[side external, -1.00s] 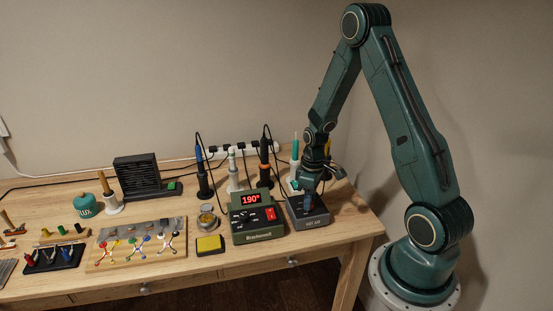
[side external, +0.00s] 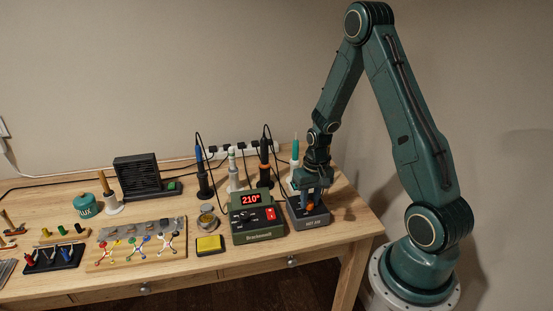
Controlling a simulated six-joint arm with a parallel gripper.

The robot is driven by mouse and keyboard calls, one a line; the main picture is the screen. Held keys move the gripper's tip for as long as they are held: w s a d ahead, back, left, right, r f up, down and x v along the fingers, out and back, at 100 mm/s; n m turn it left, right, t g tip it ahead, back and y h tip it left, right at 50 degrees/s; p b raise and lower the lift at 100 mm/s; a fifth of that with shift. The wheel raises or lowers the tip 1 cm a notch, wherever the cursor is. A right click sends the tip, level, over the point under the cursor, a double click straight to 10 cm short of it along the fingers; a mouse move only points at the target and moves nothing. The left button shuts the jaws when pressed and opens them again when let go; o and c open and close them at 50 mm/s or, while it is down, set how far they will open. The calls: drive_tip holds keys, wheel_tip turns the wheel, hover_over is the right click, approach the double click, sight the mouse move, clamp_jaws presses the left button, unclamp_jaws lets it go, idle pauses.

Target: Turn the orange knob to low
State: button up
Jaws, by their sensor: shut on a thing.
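The orange knob (side external: 310,206) is on top of the dark grey box (side external: 316,219), which bears small lettering that seems to read "HOT AIR". Only a small part of the knob shows between my fingers. My gripper (side external: 308,203) reaches down over the box from above and is shut on the knob. The knob's pointer and any low mark are hidden or too small to read.
A green soldering station (side external: 257,234) with a red display reading 210° stands just left of the grey box. Upright irons in holders (side external: 265,166) and cables stand behind. A yellow sponge (side external: 210,245) lies further left. The table's right edge is close by.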

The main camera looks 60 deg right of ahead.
sight(312, 202)
drive_tip(key=shift+m, duration=0.6)
drive_tip(key=o, duration=1)
drive_tip(key=shift+r, duration=0.2)
drive_tip(key=r, duration=1.3)
drive_tip(key=shift+s+d+r, duration=0.25)
drive_tip(key=shift+s+d, duration=0.05)
